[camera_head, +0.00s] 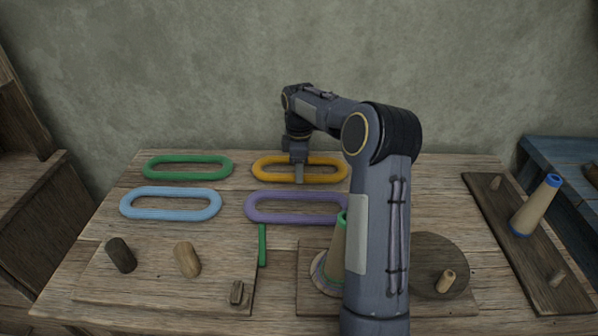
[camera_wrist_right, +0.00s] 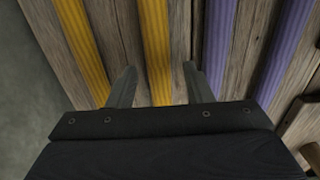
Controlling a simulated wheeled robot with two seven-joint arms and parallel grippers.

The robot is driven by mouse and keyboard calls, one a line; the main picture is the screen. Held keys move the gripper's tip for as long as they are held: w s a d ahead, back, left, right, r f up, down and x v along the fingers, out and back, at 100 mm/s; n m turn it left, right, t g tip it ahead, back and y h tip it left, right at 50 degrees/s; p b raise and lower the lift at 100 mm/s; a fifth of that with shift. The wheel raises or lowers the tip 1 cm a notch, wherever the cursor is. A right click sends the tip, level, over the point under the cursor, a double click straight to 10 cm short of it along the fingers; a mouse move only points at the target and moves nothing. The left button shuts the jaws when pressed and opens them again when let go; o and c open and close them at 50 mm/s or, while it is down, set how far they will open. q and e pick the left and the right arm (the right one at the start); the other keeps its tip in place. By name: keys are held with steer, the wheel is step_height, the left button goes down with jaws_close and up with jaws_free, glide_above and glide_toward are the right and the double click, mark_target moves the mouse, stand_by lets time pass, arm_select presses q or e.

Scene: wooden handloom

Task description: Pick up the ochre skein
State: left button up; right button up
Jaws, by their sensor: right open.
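The ochre skein (camera_head: 328,178) is a long oval loop lying flat on the wooden table, at the back middle in the head view. My right gripper (camera_head: 299,178) points down at its near side and is open. In the right wrist view, the gripper's two fingers (camera_wrist_right: 159,72) stand on either side of the skein's near strand (camera_wrist_right: 155,35), with gaps showing between strand and fingers. The far strand (camera_wrist_right: 78,38) lies outside the fingers. Whether the fingertips touch the table cannot be told. My left gripper is not in view.
A purple skein (camera_head: 270,207) lies just in front of the ochre one. Green (camera_head: 188,173) and light blue (camera_head: 170,208) skeins lie to the left. A cone (camera_head: 331,265) is partly hidden behind my right arm. Another blue-topped cone (camera_head: 537,205) stands on a board at right.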

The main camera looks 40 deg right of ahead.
step_height(320, 180, down, 2)
steer(key=shift+f, duration=0.2)
jaws_close()
steer(key=shift+r, duration=0.1)
